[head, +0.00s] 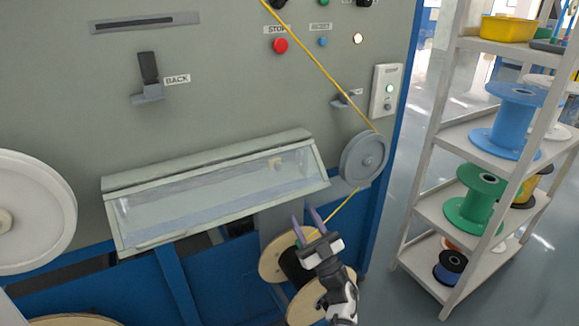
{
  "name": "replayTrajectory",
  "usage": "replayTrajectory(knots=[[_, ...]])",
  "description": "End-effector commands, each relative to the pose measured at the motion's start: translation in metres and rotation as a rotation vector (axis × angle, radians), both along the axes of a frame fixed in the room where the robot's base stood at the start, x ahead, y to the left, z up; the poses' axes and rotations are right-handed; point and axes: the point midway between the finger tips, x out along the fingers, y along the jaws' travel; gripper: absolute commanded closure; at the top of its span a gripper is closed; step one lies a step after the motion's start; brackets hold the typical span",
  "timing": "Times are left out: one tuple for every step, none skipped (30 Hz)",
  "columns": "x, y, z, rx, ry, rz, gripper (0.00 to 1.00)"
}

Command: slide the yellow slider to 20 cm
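My gripper (303,213) is at the lower middle, in front of the grey machine, with its two purple fingers pointing up and apart. It is open and nothing shows between the fingers. It is just below the lower right part of a long trough with a clear cover (215,195). A small pale yellowish piece (273,164) shows behind the cover near its right end; it may be the yellow slider, but it is too small to be sure. No scale markings can be read.
A grey pulley (364,158) with a yellow cable (318,62) is right of the trough. Wooden spools (277,262) stand below, close to my gripper. A white shelf (425,196) with coloured spools is at right. A black lever (148,68) marked BACK and a red stop button (280,46) are above.

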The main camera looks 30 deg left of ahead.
Motion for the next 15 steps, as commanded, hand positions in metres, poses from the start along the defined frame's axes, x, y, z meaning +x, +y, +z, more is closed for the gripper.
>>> replayTrajectory(knots=[[0.001,0.003,0.003,0.001,0.0,0.002,0.61],[0.001,0.004,0.005,0.0,-0.001,0.002,0.61],[0.002,0.008,0.009,0.0,-0.001,0.002,0.61],[0.003,0.01,0.012,0.0,-0.002,0.003,0.61],[0.005,0.013,0.015,0.0,-0.002,0.003,0.61],[0.006,0.019,0.021,0.001,-0.002,0.003,0.61],[0.008,0.023,0.025,0.001,-0.002,0.005,0.61],[0.01,0.027,0.03,0.001,-0.002,0.005,0.61],[0.012,0.033,0.036,0.001,-0.002,0.003,0.61],[0.013,0.038,0.041,0.001,-0.003,0.004,0.61],[0.015,0.042,0.046,0.001,-0.004,0.003,0.61],[0.018,0.048,0.052,0.001,-0.004,0.003,0.61],[0.019,0.053,0.056,0.001,-0.003,0.004,0.61],[0.021,0.057,0.061,0.001,-0.003,0.004,0.61],[0.023,0.063,0.066,0.0,-0.002,0.003,0.61]])
